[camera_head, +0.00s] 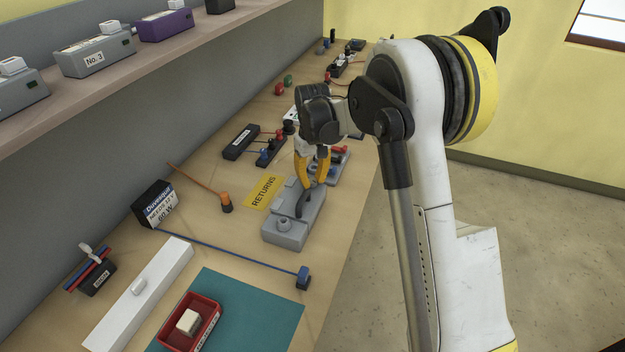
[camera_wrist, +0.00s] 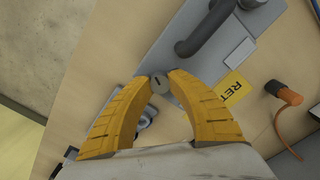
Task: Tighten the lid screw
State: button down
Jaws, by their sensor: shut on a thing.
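The lid screw (camera_wrist: 160,84) is a small round grey head with a dark slot, seen in the wrist view between the two yellow fingertips. My gripper (camera_wrist: 161,78) is shut on it from both sides. The screw sits at the end of a grey lightbox (camera_wrist: 185,55) with a dark curved handle (camera_wrist: 212,32). In the head view my gripper (camera_head: 313,178) points down at the far end of the same grey lightbox (camera_head: 284,235), which also has a round knob (camera_head: 284,224) at its near end. The screw is hidden there.
A yellow RETURNS label (camera_head: 264,191) lies left of the lightbox. Another grey device (camera_head: 338,165) stands close behind my gripper. A shelf (camera_head: 140,62) overhangs at left.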

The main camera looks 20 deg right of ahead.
aim_at(313, 180)
jog(key=m, duration=0.6)
jog(key=shift+m, duration=0.3)
jog(key=m, duration=0.5)
jog(key=shift+m, duration=0.4)
jog(key=c, duration=1.5)
grip_release()
notch_tip(313, 180, up, 12)
jog(key=shift+r, duration=0.1)
